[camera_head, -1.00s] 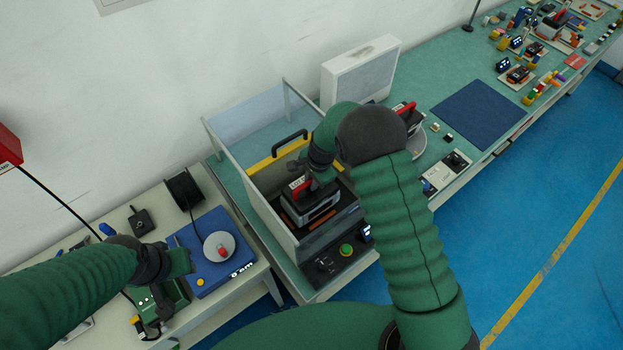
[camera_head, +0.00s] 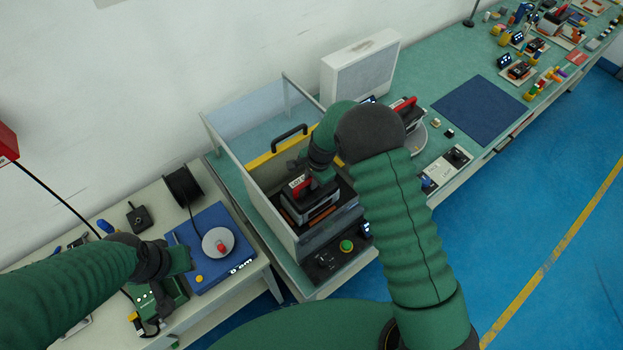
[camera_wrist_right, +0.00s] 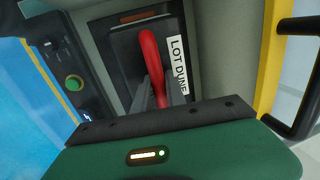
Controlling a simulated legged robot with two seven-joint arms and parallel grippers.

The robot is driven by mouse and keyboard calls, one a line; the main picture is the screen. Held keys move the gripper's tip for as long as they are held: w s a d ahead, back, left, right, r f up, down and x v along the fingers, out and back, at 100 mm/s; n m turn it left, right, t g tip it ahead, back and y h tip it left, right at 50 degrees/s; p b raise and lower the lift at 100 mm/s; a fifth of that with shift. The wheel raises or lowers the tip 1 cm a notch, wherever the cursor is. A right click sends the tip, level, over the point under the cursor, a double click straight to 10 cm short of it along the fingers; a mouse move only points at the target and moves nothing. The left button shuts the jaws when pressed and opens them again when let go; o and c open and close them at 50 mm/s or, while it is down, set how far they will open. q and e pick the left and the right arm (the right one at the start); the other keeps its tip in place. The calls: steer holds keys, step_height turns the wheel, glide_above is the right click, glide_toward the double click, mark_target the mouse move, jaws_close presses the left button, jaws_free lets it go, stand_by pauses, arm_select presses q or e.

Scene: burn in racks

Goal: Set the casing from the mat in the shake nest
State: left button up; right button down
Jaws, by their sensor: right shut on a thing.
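The casing (camera_head: 322,209) is a dark box with a grey side, a red handle and a white label reading LOT DUNE. It is inside the clear-walled shake enclosure, at the dark nest (camera_head: 346,190). I cannot tell whether it is fully seated. My right gripper (camera_head: 309,180) is shut on the red handle from above; the wrist view shows the fingers (camera_wrist_right: 158,88) around the handle (camera_wrist_right: 149,50). My left gripper (camera_head: 182,260) hangs over the left bench beside a blue device; its fingers are too unclear to judge. The dark blue mat (camera_head: 480,110) is bare.
A yellow bar with a black handle (camera_head: 289,137) crosses behind the casing. A control panel with a green button (camera_head: 346,246) is in front. Another red-handled casing (camera_head: 404,106) stands right of the enclosure. A white box (camera_head: 360,72) stands behind.

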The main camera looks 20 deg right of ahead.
stand_by(0.3)
steer(key=c, duration=1.3)
jaws_free()
step_height(320, 180, up, 16)
steer(key=s+d+r+b, duration=0.1)
steer(key=s+d+b, duration=0.1)
steer(key=s+b, duration=0.1)
steer(key=s+f+n+b, duration=0.2)
steer(key=s+f+n, duration=0.1)
steer(key=s, duration=0.3)
steer(key=s+f+n+b, duration=0.2)
steer(key=s+f+n, duration=0.2)
steer(key=s+n, duration=0.2)
steer(key=s+f+n+h+b, duration=0.1)
steer(key=s+f+n+b, duration=0.1)
steer(key=s+n, duration=0.3)
steer(key=shift+s+d+f+t+b, duration=0.3)
steer(key=shift+s+f, duration=0.5)
steer(key=shift+s, duration=0.3)
